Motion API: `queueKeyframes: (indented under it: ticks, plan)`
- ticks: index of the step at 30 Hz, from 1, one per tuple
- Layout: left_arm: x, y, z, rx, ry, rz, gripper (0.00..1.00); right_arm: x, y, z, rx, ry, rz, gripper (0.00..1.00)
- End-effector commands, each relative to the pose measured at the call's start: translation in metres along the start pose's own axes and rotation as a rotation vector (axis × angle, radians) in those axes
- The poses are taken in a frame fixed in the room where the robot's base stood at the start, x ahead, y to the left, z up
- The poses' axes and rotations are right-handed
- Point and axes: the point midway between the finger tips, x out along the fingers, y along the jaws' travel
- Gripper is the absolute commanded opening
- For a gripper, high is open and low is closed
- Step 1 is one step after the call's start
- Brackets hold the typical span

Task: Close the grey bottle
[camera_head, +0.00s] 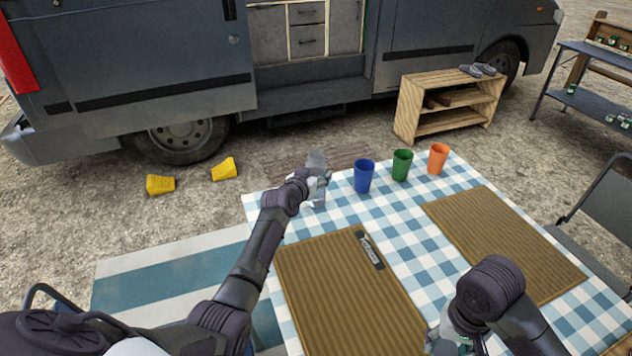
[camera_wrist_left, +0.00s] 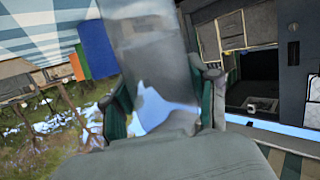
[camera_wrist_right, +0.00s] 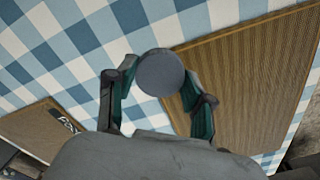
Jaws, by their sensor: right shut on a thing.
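The grey bottle (camera_head: 317,162) is held in my left gripper (camera_head: 316,178), near the table's far left corner. In the left wrist view the bottle (camera_wrist_left: 155,55) runs between the two fingers and out of the top edge; its mouth cannot be made out. My right gripper (camera_wrist_right: 158,98) is shut on a round grey cap (camera_wrist_right: 161,72), held above the table and apart from the bottle. In the head view the right gripper (camera_head: 455,342) is at the bottom edge, partly hidden by its own arm, and the cap is not clear there.
The table has a blue checked cloth (camera_head: 400,228) with two brown mats (camera_head: 345,290) (camera_head: 505,235). A blue cup (camera_head: 364,176), a green cup (camera_head: 402,165) and an orange cup (camera_head: 438,159) stand along its far edge. A van and a wooden shelf (camera_head: 450,100) are beyond.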

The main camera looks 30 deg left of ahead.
Motion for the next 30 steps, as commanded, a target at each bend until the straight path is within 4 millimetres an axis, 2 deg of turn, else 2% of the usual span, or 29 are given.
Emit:
queueKeyframes:
  ticks: [1, 6, 7, 8, 20, 30]
  plan:
    - [0.000, 0.000, 0.000, 0.000, 0.000, 0.000, 0.41, 0.000, 0.000, 0.000, 0.000, 0.000, 0.000, 0.42]
    - [0.000, 0.000, 0.000, 0.000, 0.000, 0.000, 0.14, 0.000, 0.000, 0.000, 0.000, 0.000, 0.000, 0.42]
    - [0.000, 0.000, -0.001, 0.000, 0.003, -0.001, 0.14, 0.000, 0.000, 0.000, 0.000, 0.000, 0.000, 0.42]
    - [0.000, 0.000, -0.001, 0.000, 0.003, -0.001, 0.07, 0.000, 0.000, 0.000, 0.000, 0.000, 0.000, 0.42]
    - [-0.001, 0.000, -0.006, 0.000, 0.004, 0.000, 0.07, -0.001, 0.000, 0.000, 0.000, 0.000, 0.000, 0.42]
    - [-0.009, 0.000, -0.032, 0.002, 0.006, -0.001, 0.07, -0.003, 0.000, 0.000, 0.000, 0.000, 0.000, 0.42]
